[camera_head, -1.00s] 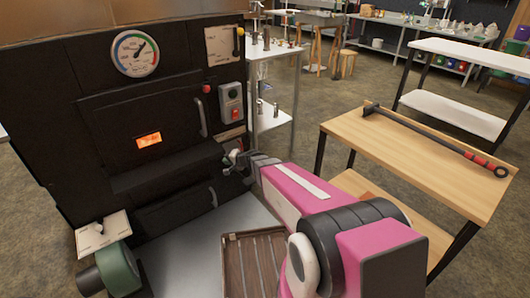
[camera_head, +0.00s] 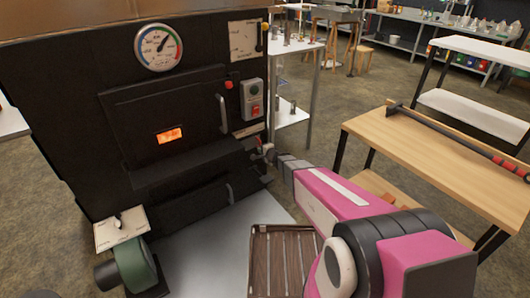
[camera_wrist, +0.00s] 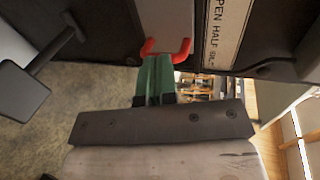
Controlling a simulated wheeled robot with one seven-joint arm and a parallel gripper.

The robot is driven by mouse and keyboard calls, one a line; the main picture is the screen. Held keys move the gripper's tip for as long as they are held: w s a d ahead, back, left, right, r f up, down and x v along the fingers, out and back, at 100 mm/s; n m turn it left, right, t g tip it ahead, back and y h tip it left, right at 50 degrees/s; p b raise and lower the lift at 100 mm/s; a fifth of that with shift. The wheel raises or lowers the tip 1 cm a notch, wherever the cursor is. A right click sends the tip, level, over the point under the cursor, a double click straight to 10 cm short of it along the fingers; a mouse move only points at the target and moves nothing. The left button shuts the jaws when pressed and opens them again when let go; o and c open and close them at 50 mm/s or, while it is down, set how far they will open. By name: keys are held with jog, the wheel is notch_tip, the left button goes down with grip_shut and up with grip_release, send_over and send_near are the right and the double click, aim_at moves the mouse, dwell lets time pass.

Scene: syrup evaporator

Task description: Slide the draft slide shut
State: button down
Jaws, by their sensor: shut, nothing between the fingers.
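The draft slide's scale plate (camera_head: 250,131) is on the right part of the black evaporator front. In the wrist view the plate (camera_wrist: 229,27) reads "OPEN HALF" and a cut-off third word. A grey metal piece (camera_wrist: 165,22), which may be the slide's tab, lies left of the plate. My gripper (camera_head: 279,160) is in front of the small metal parts below the plate. In the wrist view my gripper (camera_wrist: 167,50) has green fingers close together with red-orange tips, shut and empty. The tips are at the grey piece's lower end; contact cannot be told.
A black handle (camera_wrist: 40,75) sticks out at the wrist view's left. The fire door (camera_head: 165,115) and its handle (camera_head: 221,114) are left of my gripper. A wooden table (camera_head: 440,140) with a long tool stands right. A slatted rack (camera_head: 283,232) lies below my arm.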

aim_at(252, 145)
jog(key=x, duration=0.8)
jog(key=shift+f, duration=0.1)
jog(key=shift+w, duration=0.1)
jog(key=w+d, duration=0.1)
jog(key=d, duration=0.1)
jog(key=w+d, duration=0.1)
jog(key=d, duration=0.1)
jog(key=shift+w, duration=0.3)
dwell(0.8)
jog(key=shift+s+a, duration=0.1)
jog(key=shift+a, duration=0.05)
jog(key=shift+s+a, duration=0.25)
jog(key=shift+a, duration=0.15)
jog(key=v, duration=0.9)
jog(key=shift+s+f, duration=0.15)
jog(key=shift+f, duration=0.15)
jog(key=shift+d, duration=0.1)
